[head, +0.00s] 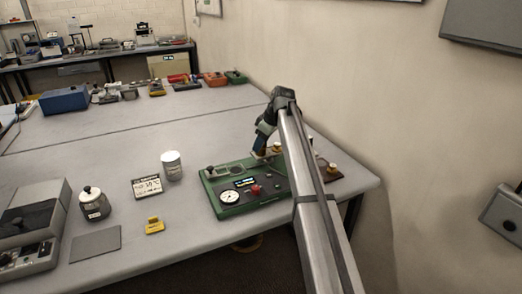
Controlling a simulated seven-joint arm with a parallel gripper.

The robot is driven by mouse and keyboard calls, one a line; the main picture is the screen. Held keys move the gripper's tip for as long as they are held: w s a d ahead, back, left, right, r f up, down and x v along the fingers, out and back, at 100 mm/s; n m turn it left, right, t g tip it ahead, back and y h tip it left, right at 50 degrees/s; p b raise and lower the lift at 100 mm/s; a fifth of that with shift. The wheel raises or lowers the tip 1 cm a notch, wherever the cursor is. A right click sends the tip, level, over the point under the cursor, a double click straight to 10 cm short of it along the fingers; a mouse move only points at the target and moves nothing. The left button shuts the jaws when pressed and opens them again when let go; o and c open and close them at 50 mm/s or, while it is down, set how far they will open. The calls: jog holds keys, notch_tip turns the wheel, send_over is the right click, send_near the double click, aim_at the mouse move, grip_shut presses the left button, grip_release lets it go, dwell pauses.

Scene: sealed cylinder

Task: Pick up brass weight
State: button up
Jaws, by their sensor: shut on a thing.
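My gripper (260,153) points down over the back right part of a green instrument panel (228,211), close to its top. It is shut on a small brass-coloured thing that looks like the brass weight (276,148); the fingers and arm partly hide it. Another brass-coloured knob or weight (332,168) stands to the right of my arm on a dark brown board (345,182). I cannot tell whether the held weight touches what is below it.
The panel carries a dial (230,197) and a red knob (256,190). The wall is close on the right. The table's middle is clear.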

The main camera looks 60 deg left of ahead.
aim_at(265, 146)
grip_shut()
jog(key=shift+r, duration=0.1)
jog(key=shift+r, duration=0.5)
notch_tip(265, 146, up, 7)
jog(key=shift+f, duration=0.2)
jog(key=w+d+f+m, duration=0.15)
jog(key=w+d, duration=0.25)
jog(key=w, duration=0.8)
jog(key=w+d+f+m, duration=0.15)
jog(key=w+d, duration=0.25)
jog(key=w, duration=0.7)
jog(key=shift+a+f+n, duration=0.1)
jog(key=shift+f+n, duration=0.4)
jog(key=shift+f, duration=1.3)
jog(key=shift+a+f+n, duration=0.1)
jog(key=shift+f+n, duration=0.4)
jog(key=shift+f, duration=1.35)
jog(key=shift+a+f+n, duration=0.1)
jog(key=shift+f+n, duration=0.4)
jog(key=shift+f, duration=1.3)
